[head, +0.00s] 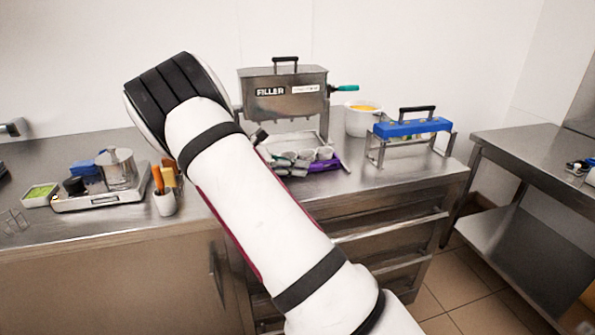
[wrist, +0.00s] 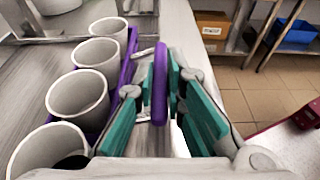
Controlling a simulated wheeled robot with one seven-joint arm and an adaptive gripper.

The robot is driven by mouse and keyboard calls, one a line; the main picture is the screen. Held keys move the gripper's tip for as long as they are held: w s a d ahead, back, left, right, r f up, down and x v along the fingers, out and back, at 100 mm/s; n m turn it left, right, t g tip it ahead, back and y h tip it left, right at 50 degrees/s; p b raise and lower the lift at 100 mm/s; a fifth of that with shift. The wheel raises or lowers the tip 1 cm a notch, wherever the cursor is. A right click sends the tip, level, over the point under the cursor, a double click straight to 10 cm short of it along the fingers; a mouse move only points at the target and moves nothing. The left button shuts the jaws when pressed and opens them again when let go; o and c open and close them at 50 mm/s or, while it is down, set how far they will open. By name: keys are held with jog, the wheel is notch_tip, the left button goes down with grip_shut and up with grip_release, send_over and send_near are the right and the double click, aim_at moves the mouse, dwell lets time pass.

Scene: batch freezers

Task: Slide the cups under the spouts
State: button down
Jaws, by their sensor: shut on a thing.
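A purple cup rack (wrist: 128,62) holds a row of several pale grey cups (wrist: 79,92), upright and open at the top. My gripper (wrist: 160,88), with teal fingers, is shut on the rack's upright purple handle (wrist: 160,68). In the head view the cups (head: 325,153) and the purple rack (head: 326,165) are at the front of the steel filler (head: 262,80), low by its stand. My arm hides part of the rack and most of my gripper there.
A white tub (head: 362,121) stands right of the filler. A blue-topped stand with a black handle (head: 412,127) is farther right. A scale (head: 113,194) and a cup of spatulas (head: 165,203) are at left. The counter's front edge is close to the rack.

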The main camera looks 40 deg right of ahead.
jog(key=shift+w+d+b, duration=0.65)
jog(key=shift+w+b, duration=0.75)
jog(key=shift+w, duration=0.4)
jog(key=shift+w+d+b, duration=0.7)
jog(key=shift+w+b, duration=0.7)
jog(key=shift+w, duration=0.35)
jog(key=shift+w+d+b, duration=0.65)
jog(key=shift+w+b, duration=0.75)
jog(key=shift+w, duration=0.4)
jog(key=shift+w+d+b, duration=0.3)
jog(key=shift+w+b, duration=0.15)
jog(key=shift+w, duration=0.35)
jog(key=shift+w+d+b, duration=0.3)
jog(key=shift+w+b, duration=0.1)
jog(key=shift+w, duration=0.45)
jog(key=shift+w+d+b, duration=0.3)
jog(key=shift+w+b, duration=0.15)
jog(key=shift+w, duration=0.35)
jog(key=c, duration=1.6)
grip_release()
jog(key=shift+o, duration=0.2)
jog(key=shift+a, duration=0.1)
